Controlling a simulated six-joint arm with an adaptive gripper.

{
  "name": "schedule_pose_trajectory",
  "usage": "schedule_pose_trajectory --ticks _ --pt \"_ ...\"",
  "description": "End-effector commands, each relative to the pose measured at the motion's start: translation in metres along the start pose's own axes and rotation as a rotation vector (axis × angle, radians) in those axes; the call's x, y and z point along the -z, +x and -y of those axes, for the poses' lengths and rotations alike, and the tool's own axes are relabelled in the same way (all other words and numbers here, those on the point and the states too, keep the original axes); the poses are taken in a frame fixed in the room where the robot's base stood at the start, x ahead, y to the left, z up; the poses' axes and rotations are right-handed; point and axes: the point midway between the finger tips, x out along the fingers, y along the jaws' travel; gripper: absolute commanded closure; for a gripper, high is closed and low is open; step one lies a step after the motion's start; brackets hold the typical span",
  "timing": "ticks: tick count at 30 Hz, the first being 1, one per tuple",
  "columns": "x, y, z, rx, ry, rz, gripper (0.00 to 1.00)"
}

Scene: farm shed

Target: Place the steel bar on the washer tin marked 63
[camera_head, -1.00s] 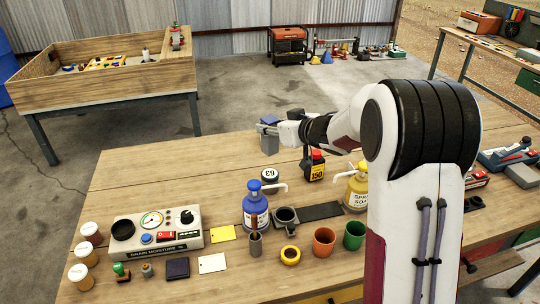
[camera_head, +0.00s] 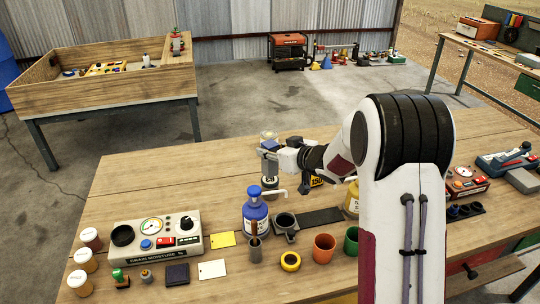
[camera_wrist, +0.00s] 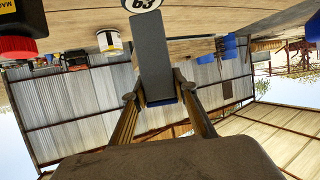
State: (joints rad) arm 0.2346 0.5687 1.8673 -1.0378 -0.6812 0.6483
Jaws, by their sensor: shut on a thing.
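My gripper (camera_head: 276,150) is shut on the steel bar (camera_head: 269,164), a grey block that hangs from the fingers in the head view. In the wrist view the bar (camera_wrist: 152,55) sticks out from between my fingers (camera_wrist: 160,97). The washer tin marked 63 (camera_head: 270,182) is a dark round tin with a white label, just below the bar in the head view. Its label (camera_wrist: 142,3) shows at the top edge of the wrist view, beyond the bar's far end. The bar hides part of the tin, and I cannot tell whether they touch.
The blue pump bottle (camera_head: 256,208) stands just in front of the tin. A pale tub (camera_head: 267,136) stands behind the bar. The table's left rear is clear.

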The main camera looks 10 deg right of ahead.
Motion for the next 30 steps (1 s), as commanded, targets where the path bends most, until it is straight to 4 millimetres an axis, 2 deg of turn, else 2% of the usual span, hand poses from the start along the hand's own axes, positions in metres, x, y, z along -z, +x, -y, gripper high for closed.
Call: schedule_pose_trajectory --ticks 6,21,22,23,30 --pt "-0.016 0.007 0.0 0.0 0.001 -0.002 1.0" --pt "-0.02 0.009 0.0 0.0 0.0 -0.002 1.0" --pt "-0.02 0.008 0.0 0.0 0.0 -0.001 0.65" --pt "-0.02 0.008 0.0 0.0 0.0 -0.001 0.57" --pt "-0.02 0.008 0.0 0.0 0.0 -0.001 0.56"
